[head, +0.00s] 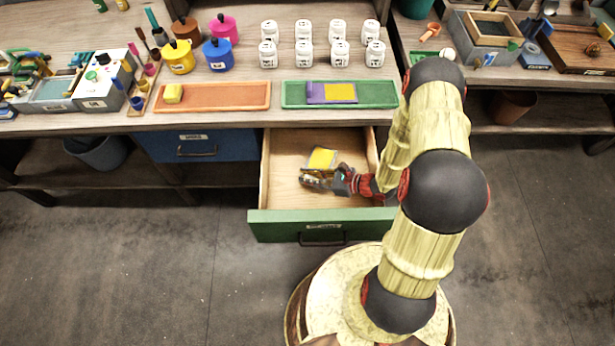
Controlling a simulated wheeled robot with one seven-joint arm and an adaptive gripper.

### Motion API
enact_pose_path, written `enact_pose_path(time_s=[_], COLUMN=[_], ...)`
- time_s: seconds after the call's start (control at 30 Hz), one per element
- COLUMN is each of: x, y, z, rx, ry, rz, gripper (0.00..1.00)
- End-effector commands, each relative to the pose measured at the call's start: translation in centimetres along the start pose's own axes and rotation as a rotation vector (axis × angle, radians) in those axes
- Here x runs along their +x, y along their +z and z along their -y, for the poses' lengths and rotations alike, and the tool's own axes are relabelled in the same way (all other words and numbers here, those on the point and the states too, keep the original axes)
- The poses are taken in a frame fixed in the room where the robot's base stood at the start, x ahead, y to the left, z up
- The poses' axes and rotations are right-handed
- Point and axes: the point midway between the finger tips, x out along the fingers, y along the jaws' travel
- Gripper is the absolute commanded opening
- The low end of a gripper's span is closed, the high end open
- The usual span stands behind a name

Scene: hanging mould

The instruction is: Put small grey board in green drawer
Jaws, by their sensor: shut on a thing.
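The green drawer (280,222) is pulled open below the bench, and its pale wooden inside shows. My gripper (318,177) is inside the drawer's outline, near its middle, with my arm coming in from the right. It is shut on a small board (322,158) with a yellow face and a thin greyish edge, which I take as the small grey board. The board sticks out beyond the fingers toward the back of the drawer. Its lower part is hidden by the fingers. I cannot tell whether it touches the drawer floor or hangs just above it.
A green tray (290,98) on the bench holds a purple and yellow block (335,93). Several white jars (303,57) stand behind. A shut blue drawer (197,147) is at left. The drawer around my gripper is otherwise clear.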

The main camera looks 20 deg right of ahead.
Motion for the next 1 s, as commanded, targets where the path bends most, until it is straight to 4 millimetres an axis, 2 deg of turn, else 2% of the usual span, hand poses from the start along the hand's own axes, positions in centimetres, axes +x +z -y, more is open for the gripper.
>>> enact_pose_path(time_s=[0.57,0.6,0.9,1.0], x=[0.5,0.5,0.5,0.5], y=[-1.1,-1.1,-1.1,-1.1], z=[0.0,0.0,0.0,0.0], rx=[0.000,0.001,0.001,0.001], ry=[0.000,0.000,0.000,0.001], rz=[0.000,0.000,0.000,0.000], gripper=[0.00,0.12,0.29,0.29])
